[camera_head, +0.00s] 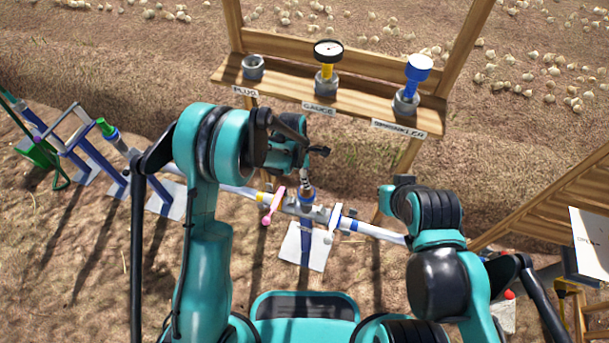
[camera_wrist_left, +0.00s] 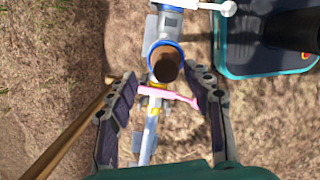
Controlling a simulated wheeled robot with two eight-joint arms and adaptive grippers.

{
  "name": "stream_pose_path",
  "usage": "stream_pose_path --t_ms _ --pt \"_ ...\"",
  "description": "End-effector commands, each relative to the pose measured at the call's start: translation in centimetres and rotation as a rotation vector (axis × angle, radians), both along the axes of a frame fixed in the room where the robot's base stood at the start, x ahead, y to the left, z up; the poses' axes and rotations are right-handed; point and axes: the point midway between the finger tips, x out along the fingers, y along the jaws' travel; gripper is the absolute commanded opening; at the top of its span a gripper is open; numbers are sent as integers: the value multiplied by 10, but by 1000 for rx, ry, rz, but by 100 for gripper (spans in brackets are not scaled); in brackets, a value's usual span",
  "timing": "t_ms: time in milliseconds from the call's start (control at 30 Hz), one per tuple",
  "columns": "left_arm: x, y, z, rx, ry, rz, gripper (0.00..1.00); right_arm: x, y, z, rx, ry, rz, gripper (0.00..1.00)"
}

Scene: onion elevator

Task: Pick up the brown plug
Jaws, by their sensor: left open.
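The brown plug (camera_wrist_left: 165,67) shows in the left wrist view as a round brown end, seated in a blue-rimmed grey fitting on the pipe. In the head view this fitting (camera_head: 307,199) stands upright on the pipe at the middle, below my left gripper. My left gripper (camera_wrist_left: 164,76) is open, with one finger on each side of the plug in the picture. Nothing is held in it, and I cannot tell how far above the plug its tips are. My right arm is at the right of the head view, but its fingers do not show.
A wooden shelf (camera_head: 290,94) behind holds an empty-looking plug socket (camera_head: 253,67), a gauge (camera_head: 327,62) and a blue sprinkler (camera_head: 417,70). A pink valve handle (camera_head: 273,206) and a white one (camera_head: 333,224) flank the fitting. A wooden structure (camera_head: 545,200) stands at the right.

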Motion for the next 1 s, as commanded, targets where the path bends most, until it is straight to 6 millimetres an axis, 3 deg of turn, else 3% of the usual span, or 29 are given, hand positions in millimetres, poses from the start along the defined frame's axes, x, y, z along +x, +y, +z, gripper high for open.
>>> stream_pose_path --t_ms 533,800,867,1000 --pt "-5 -8 -69 0 -1 1 51 0 0 -34 0 0 0 0" --pt "-5 -9 -74 0 -2 1 51 0 0 -34 0 0 0 0" --pt "-5 -9 -74 0 -2 1 41 0 0 -34 0 0 0 0" --pt "-5 -9 -74 0 -2 1 4 0 0 -34 0 0 0 0"
